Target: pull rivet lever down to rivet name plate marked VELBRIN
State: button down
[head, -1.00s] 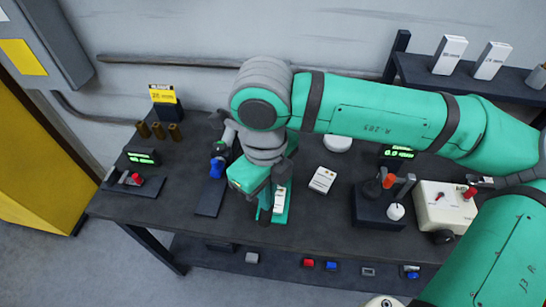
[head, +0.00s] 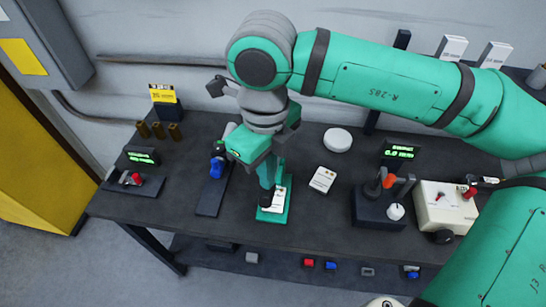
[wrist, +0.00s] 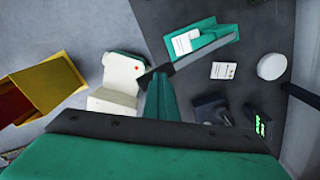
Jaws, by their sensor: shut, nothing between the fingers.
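A green riveting fixture (head: 272,214) stands near the middle of the bench's front edge. A white plate (head: 279,197) lies on it; its lettering is too small to read. My gripper (head: 267,193) points down at the fixture's left side, shut and empty. Its fingers hide part of the fixture, and I cannot tell whether they touch it. In the wrist view the fixture (wrist: 212,46) and its white plate (wrist: 183,43) show at the top.
A dark stand with a blue part (head: 217,167) is left of the fixture. A white labelled card (head: 322,180) and white disc (head: 338,140) lie to the right.

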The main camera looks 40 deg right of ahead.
jog(key=shift+w+d+r, duration=0.15)
jog(key=shift+d+r, duration=0.1)
jog(key=shift+r, duration=0.5)
jog(key=shift+w+d+r, duration=0.15)
jog(key=shift+d+r, duration=0.1)
jog(key=shift+r, duration=0.45)
jog(key=shift+w+d+r, duration=0.2)
jog(key=shift+r, duration=0.4)
jog(key=shift+w+d+r, duration=0.2)
jog(key=shift+r, duration=0.4)
jog(key=shift+w+r, duration=0.1)
jog(key=shift+r, duration=2.4)
